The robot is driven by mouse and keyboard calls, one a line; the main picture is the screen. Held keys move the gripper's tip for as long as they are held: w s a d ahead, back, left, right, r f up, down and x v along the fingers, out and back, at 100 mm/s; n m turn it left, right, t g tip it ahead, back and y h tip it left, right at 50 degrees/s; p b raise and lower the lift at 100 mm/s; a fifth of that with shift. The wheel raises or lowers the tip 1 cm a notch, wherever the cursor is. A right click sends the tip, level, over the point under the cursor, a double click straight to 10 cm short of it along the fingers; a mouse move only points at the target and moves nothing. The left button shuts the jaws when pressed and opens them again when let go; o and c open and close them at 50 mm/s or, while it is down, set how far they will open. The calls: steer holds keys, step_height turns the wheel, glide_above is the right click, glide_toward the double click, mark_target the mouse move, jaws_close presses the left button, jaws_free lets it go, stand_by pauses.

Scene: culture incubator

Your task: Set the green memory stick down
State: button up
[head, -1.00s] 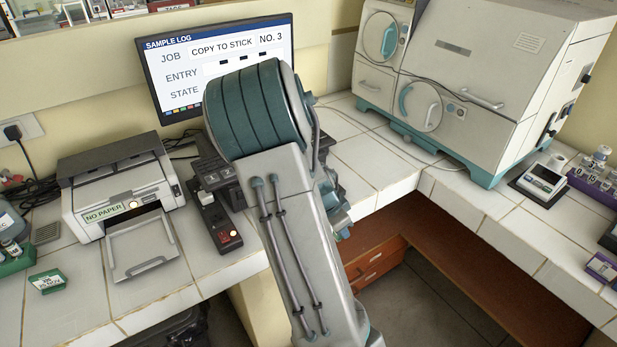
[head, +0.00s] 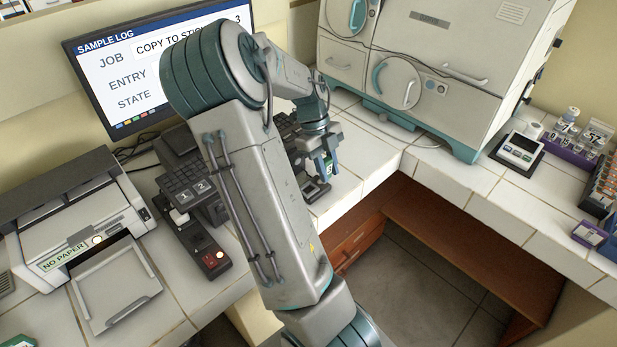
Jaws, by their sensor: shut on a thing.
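My gripper (head: 325,168) is shut on the green memory stick (head: 329,165), a small green piece with a pale label, partly covered by the fingers. The gripper points down over the back counter, to the right of my forearm. It is beside a dark device (head: 312,188) near the counter's front edge. I cannot tell whether the stick touches anything below it.
The printer (head: 75,215) is farther left. The white incubator (head: 455,65) stands behind right. Bare tiles (head: 365,150) lie right of my gripper.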

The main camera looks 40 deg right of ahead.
steer(key=w+f, duration=0.2)
steer(key=w, duration=0.1)
steer(key=w+a+f+p, duration=0.1)
steer(key=w, duration=0.1)
steer(key=shift+w+a+f, duration=0.1)
steer(key=shift+f, duration=0.1)
steer(key=shift+f+p, duration=0.35)
steer(key=shift+f, duration=1.6)
steer(key=o, duration=1)
steer(key=shift+f, duration=0.1)
